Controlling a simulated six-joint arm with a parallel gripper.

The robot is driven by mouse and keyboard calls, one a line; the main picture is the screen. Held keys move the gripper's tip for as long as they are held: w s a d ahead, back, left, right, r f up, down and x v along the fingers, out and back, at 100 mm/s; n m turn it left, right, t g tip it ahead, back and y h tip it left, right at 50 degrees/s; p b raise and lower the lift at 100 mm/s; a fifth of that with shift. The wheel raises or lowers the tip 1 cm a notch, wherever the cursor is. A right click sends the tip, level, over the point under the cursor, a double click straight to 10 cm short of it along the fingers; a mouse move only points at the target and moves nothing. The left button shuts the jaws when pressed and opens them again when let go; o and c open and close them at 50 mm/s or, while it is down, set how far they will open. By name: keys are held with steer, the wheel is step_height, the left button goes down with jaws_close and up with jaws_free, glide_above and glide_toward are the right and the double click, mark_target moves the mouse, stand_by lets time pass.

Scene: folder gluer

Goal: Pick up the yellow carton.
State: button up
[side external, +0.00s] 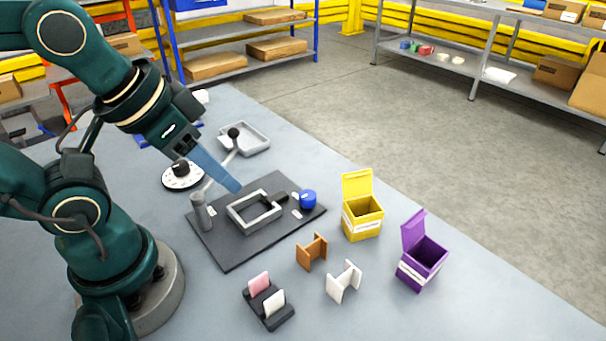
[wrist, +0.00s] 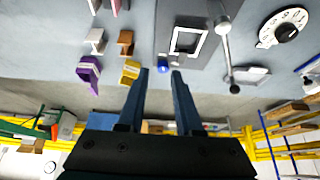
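The yellow carton (side external: 361,222) stands upright on the table with its lid raised and a white band low on its front. It also shows in the wrist view (wrist: 129,73), just left of my fingertips. My gripper (side external: 236,188) is above the black plate, left of the carton and apart from it in the side view. In the wrist view my gripper (wrist: 160,72) has its two blue fingers spread with nothing between them. The side view shows the fingers nearly in line, so one is mostly hidden.
An open purple carton (side external: 424,262) stands right of the yellow one. A brown divider (side external: 312,252) and a white divider (side external: 344,283) stand in front. The black plate (side external: 233,254) carries a grey frame, a lever and a blue knob (side external: 308,199). A grey tray (side external: 258,139) lies behind.

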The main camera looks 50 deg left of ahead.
steer(key=w+r+m, duration=0.1)
steer(key=w+r, duration=0.3)
steer(key=w, duration=0.1)
steer(key=m+g, duration=0.3)
steer(key=g, duration=0.1)
glide_above(365, 237)
steer(key=shift+h, duration=0.3)
steer(key=f, duration=1.3)
steer(key=shift+s+a+f, duration=0.15)
steer(key=shift+s+a, duration=0.05)
steer(key=shift+a, duration=0.05)
steer(key=shift+f+m, duration=0.3)
steer(key=shift+f, duration=0.05)
steer(key=shift+w+d+f, duration=0.1)
steer(key=shift+w+f, duration=0.05)
steer(key=shift+f, duration=1)
steer(key=shift+w+d+f, duration=0.1)
steer(key=shift+f, duration=1.05)
jaws_close()
